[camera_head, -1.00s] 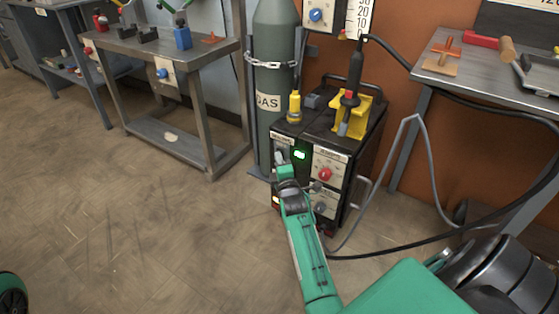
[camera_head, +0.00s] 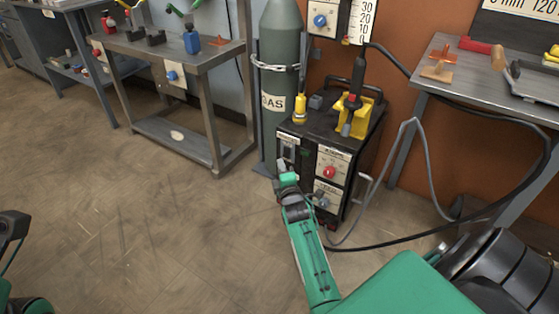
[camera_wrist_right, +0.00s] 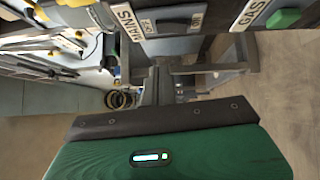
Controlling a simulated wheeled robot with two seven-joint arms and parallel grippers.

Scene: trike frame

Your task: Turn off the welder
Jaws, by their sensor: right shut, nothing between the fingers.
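The welder (camera_head: 349,197) is a dark box with yellow fittings on top and pale panels with knobs on its front. Its small display (camera_head: 304,153) is dark. The mains switch (camera_head: 287,149) is at the upper left of the front; the right wrist view shows this switch (camera_wrist_right: 174,22) beside a MAINS label. My right gripper (camera_head: 284,169) is shut and empty, just below the switch and close to the front; touching or apart is unclear.
A chained gas cylinder (camera_head: 281,75) stands left of the welder. A workbench (camera_head: 490,90) is at the right, and a steel trolley (camera_head: 190,55) at the left. A black cable (camera_head: 400,243) loops over the floor at the right. The floor at the left is clear.

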